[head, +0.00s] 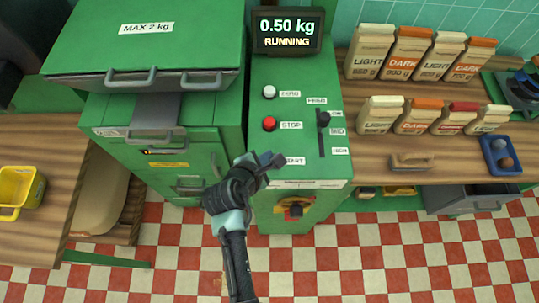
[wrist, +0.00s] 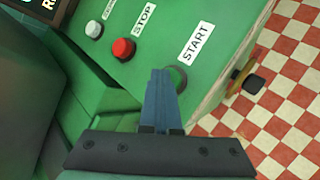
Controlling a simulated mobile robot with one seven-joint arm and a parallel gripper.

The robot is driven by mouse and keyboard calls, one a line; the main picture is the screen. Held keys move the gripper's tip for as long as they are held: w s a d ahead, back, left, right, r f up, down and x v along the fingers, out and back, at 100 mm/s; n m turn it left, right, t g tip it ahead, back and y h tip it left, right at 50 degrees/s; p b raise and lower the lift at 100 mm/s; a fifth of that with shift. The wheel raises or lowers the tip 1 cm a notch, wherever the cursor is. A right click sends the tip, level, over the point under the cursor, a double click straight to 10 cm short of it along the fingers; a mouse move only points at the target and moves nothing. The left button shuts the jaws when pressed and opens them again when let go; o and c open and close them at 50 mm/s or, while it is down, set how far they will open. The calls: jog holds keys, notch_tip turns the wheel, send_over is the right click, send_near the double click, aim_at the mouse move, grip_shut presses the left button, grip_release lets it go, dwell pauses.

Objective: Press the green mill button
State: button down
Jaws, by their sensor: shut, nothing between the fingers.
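The green mill button (wrist: 181,75) shows in the wrist view as a dark-rimmed green round beside the START label (wrist: 196,43), partly hidden behind my fingertips. In the head view my gripper (head: 272,161) covers it, and only part of the START label shows. My gripper (wrist: 160,74) is shut and empty, its fingers together, with the tips at the button's left edge. I cannot tell whether they touch it. The display (head: 287,32) above the green panel (head: 290,95) reads 0.50 kg RUNNING.
A red STOP button (head: 269,124) and a white button (head: 269,92) sit further up the panel. A black lever (head: 323,120) stands at the right. Coffee bags stand on the wooden shelves at the right.

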jog(key=shift+r+p, duration=0.85)
jog(key=shift+p, duration=0.15)
notch_tip(320, 180, up, 5)
jog(key=p, duration=0.5)
jog(key=shift+r+p, duration=0.1)
jog(key=shift+p, duration=0.2)
